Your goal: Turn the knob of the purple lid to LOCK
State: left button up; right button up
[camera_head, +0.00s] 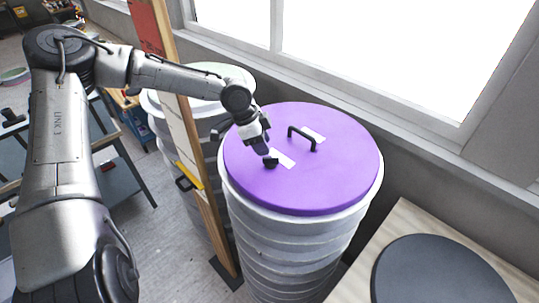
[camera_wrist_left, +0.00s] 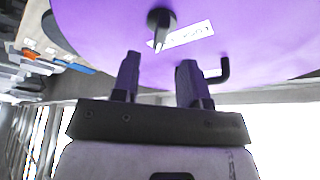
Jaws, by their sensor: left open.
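The purple lid (camera_head: 338,172) sits on a white ribbed barrel; it also fills the top of the left wrist view (camera_wrist_left: 100,25). Its small black knob (camera_head: 270,163) is beside a white label (camera_head: 284,158) and shows in the left wrist view (camera_wrist_left: 159,20) with a pale pointer-like tip. The label (camera_wrist_left: 190,34) has lettering too blurred to read. My left gripper (camera_head: 262,148) is over the lid close to the knob. In the left wrist view its two fingers (camera_wrist_left: 157,75) are apart with nothing between them, and the knob lies just beyond their tips. My right gripper is not in view.
A black bar handle (camera_head: 302,137) stands on the lid beside the knob, near a second white label. A wooden post (camera_head: 187,130) rises left of the white barrel (camera_head: 290,245). A pale-lidded barrel (camera_head: 208,72) stands behind. A dark disc (camera_head: 440,275) lies on a wooden top at right.

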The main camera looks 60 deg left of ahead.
aim_at(270, 157)
pick_arm(q)
jog(key=shift+x, duration=2.7)
jog(key=shift+w, duration=0.1)
grip_shut()
